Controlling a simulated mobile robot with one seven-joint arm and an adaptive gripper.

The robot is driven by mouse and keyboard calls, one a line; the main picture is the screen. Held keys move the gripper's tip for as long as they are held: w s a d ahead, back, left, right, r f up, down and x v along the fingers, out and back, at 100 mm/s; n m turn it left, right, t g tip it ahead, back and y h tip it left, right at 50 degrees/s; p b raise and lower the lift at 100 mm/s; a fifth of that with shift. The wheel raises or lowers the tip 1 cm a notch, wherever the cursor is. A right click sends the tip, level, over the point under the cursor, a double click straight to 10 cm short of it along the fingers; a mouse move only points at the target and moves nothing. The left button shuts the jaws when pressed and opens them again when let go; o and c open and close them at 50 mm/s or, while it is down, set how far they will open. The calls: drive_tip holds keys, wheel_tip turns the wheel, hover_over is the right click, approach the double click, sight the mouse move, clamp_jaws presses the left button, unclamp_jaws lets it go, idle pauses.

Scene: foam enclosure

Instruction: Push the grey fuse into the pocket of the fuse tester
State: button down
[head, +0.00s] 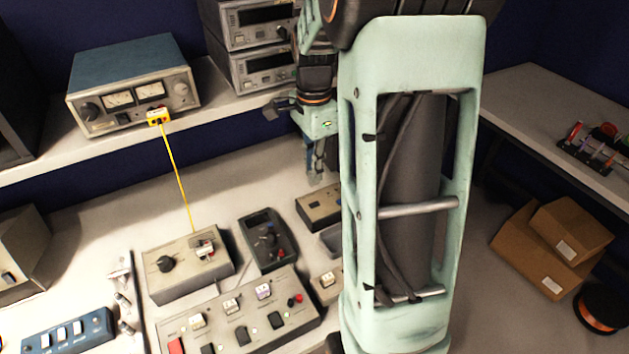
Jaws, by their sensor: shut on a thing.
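My gripper (316,178) points down over the back of the bench, partly beside my large pale-green arm link. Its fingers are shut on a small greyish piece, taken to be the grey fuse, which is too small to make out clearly. Just below the fingertips is a low box with a brown-grey front (322,209), which looks like the fuse tester. Its pocket cannot be made out, and its right end is hidden by my arm. I cannot tell whether the fuse touches the box.
A beige box with a black knob (188,266) stands left, with a yellow cable rising to a metered supply (133,88) on the shelf. A dark handheld meter (267,240) lies between. A switch panel (240,318) fills the front. Stacked instruments (262,68) stand behind my gripper.

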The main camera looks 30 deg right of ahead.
sight(314, 185)
drive_tip(key=shift+s+r, duration=0.1)
drive_tip(key=shift+r, duration=0.05)
drive_tip(key=shift+f+b, duration=1.95)
drive_tip(key=shift+f, duration=1.05)
drive_tip(key=shift+f+b, duration=0.75)
drive_tip(key=shift+f, duration=0.85)
drive_tip(key=c, duration=2)
unclamp_jaws()
drive_tip(key=shift+o, duration=0.2)
drive_tip(key=shift+r, duration=0.1)
wheel_tip(314, 185, up, 12)
